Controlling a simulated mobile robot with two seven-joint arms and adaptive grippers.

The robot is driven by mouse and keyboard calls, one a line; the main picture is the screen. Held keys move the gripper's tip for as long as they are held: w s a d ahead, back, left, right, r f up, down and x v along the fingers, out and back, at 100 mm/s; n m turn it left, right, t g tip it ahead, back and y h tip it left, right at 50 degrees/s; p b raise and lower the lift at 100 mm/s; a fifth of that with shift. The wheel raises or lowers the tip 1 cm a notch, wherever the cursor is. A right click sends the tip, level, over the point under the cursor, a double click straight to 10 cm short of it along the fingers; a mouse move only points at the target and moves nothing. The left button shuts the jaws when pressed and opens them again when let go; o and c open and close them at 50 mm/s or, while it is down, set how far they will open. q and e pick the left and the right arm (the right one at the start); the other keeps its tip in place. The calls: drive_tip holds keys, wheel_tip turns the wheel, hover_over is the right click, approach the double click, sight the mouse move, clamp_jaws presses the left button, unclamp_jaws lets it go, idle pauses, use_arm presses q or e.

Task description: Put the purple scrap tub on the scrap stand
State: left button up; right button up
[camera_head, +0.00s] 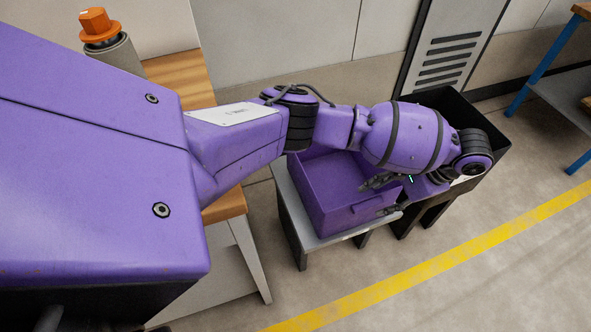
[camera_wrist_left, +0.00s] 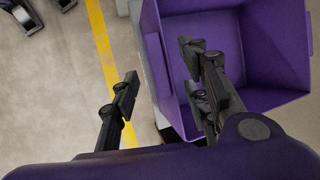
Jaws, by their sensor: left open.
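The purple scrap tub (camera_head: 338,180) is an open-topped box and sits upright on a low stand (camera_head: 301,226) with a light grey top and dark legs. My left gripper (camera_head: 386,196) is open at the tub's right side. In the left wrist view the tub (camera_wrist_left: 262,55) fills the upper right. There the left gripper (camera_wrist_left: 162,92) has one finger over the tub's inside and the other outside it, above the floor, with a tub wall between them. I cannot tell whether either finger touches the wall. My left forearm and wrist hide the tub's back and right parts.
A black open bin (camera_head: 492,128) on dark legs stands right of the tub, partly behind my wrist. A wooden-topped bench (camera_head: 226,207) is left of the stand. A yellow floor line (camera_head: 440,262) runs in front. A blue-legged table (camera_head: 540,65) is at far right. The front floor is clear.

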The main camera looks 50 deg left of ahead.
use_arm(q)
drive_tip(key=p+v, duration=0.1)
drive_tip(key=v, duration=0.4)
drive_tip(key=shift+w+d+r, duration=0.1)
drive_tip(key=shift+r, duration=0.25)
use_arm(e)
drive_tip(key=shift+a+r, duration=0.1)
drive_tip(key=shift+r, duration=0.55)
drive_tip(key=shift+w, duration=0.1)
drive_tip(key=shift+w+a, duration=0.1)
drive_tip(key=shift+w, duration=0.25)
